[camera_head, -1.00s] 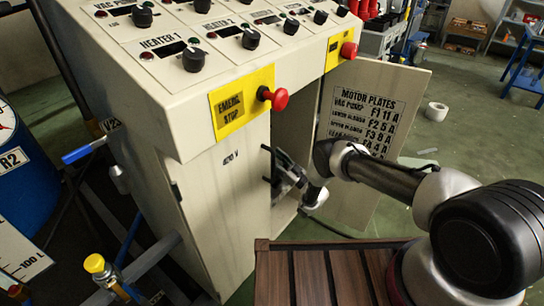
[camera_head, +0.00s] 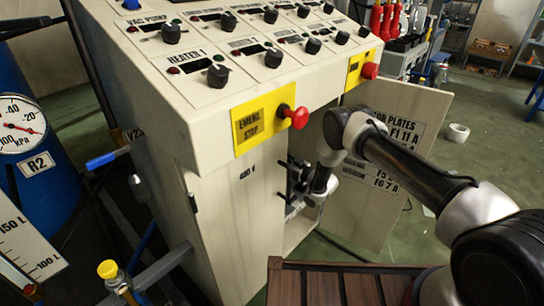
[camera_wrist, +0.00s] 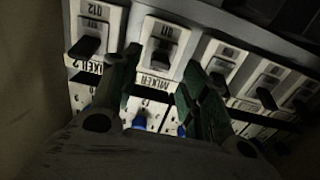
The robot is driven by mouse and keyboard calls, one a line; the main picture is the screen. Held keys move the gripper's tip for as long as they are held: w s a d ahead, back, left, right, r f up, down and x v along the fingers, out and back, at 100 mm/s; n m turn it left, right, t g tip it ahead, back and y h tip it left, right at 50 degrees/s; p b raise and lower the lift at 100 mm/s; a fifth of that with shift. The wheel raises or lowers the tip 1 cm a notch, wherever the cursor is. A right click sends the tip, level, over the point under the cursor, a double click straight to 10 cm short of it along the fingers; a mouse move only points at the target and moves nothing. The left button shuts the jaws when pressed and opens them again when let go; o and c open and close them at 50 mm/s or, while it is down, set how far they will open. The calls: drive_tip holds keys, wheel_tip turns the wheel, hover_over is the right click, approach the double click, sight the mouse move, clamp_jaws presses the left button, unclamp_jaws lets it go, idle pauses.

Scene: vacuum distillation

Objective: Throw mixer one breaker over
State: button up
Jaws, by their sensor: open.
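A row of breakers fills the upper part of the dim wrist view. The breaker above the label reading MIXER (camera_wrist: 162,48), its number hidden, has a dark toggle on a white body. The MIXER 2 breaker (camera_wrist: 90,40) is to its left. My gripper (camera_wrist: 160,72) is open, its dark green fingers on either side of the MIXER breaker's lower part. I cannot tell whether they touch it. In the head view my gripper (camera_head: 297,182) is at the opening of the pale cabinet (camera_head: 232,215), and the breakers are hidden.
The open cabinet door (camera_head: 365,205) stands to the right, behind my arm. A red emergency stop button (camera_head: 297,117) sticks out above the opening. A slatted wooden surface (camera_head: 340,285) is in front. More breakers (camera_wrist: 222,65) continue right.

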drive_tip(key=shift+x, duration=2.25)
clamp_jaws()
